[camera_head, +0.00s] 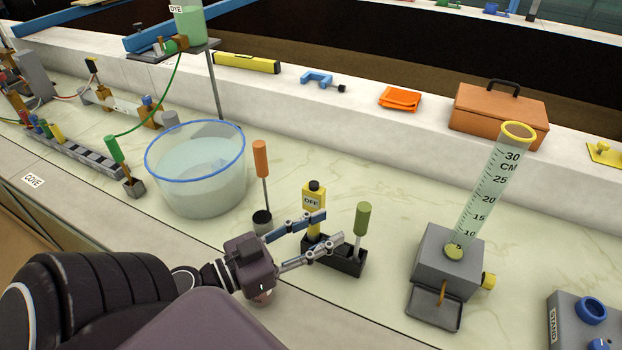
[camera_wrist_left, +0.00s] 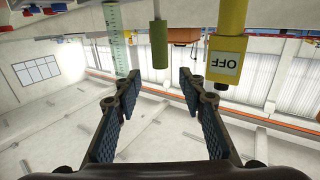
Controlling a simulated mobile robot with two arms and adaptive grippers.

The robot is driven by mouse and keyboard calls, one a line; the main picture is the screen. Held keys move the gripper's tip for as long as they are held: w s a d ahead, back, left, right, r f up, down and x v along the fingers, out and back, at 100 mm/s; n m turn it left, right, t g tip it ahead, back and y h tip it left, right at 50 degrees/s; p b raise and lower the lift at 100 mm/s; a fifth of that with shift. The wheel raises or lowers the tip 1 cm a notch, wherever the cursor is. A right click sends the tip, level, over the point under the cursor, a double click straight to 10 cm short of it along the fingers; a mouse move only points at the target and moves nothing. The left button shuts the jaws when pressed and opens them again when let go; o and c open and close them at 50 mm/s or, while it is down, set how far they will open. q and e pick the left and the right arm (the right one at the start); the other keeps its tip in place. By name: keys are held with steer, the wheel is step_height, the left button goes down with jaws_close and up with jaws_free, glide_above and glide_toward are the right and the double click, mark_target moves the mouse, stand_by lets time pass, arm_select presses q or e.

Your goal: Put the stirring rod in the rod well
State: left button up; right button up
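My left gripper (camera_head: 333,226) is open and empty, its fingers pointing right towards a green-handled rod (camera_head: 362,219). That rod stands upright in a black holder (camera_head: 350,263), beside a yellow piece marked OFF (camera_head: 313,199). In the left wrist view, the picture is upside down; the green handle (camera_wrist_left: 159,44) shows beyond the gap between the open fingertips (camera_wrist_left: 159,74), apart from both. An orange-handled rod (camera_head: 261,158) stands in a small dark cylindrical cup (camera_head: 262,222) behind the gripper. I cannot tell for sure which rod or socket the task names. My right gripper is not in view.
A graduated cylinder (camera_head: 490,185) rises from a grey stand at right. An orange toolbox (camera_head: 498,117) sits on the back ledge.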

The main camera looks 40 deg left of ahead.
arm_select(q)
steer(key=shift+v, duration=1.15)
